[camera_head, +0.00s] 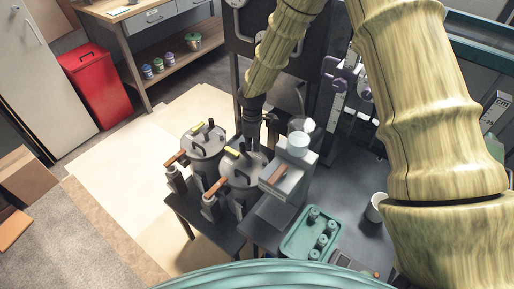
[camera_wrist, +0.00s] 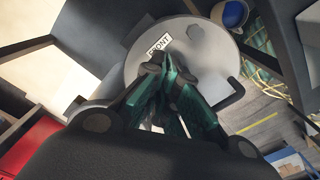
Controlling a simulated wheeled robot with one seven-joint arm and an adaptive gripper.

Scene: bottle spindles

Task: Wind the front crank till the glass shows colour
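Two round grey lidded drums stand side by side, a rear-left drum (camera_head: 207,143) and a nearer drum (camera_head: 240,172). Each has a yellow tag, dark lid handles and a wooden-gripped handle low at its left; the nearer one's wooden grip (camera_head: 215,187) points left. In the wrist view a round lid (camera_wrist: 140,60) carries a white label reading FRONT (camera_wrist: 160,43). My gripper (camera_head: 252,143) reaches down over the nearer drum's lid. In the wrist view its teal fingertips (camera_wrist: 169,62) converge close together over the lid; whether they grip anything is hidden. I cannot make out colour in any glass.
A grey box with a wooden grip (camera_head: 278,174) and a pale jar (camera_head: 298,143) stands right of the nearer drum. A teal tray (camera_head: 291,247) holds several dark bottles. A red bin (camera_head: 95,85) stands far left.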

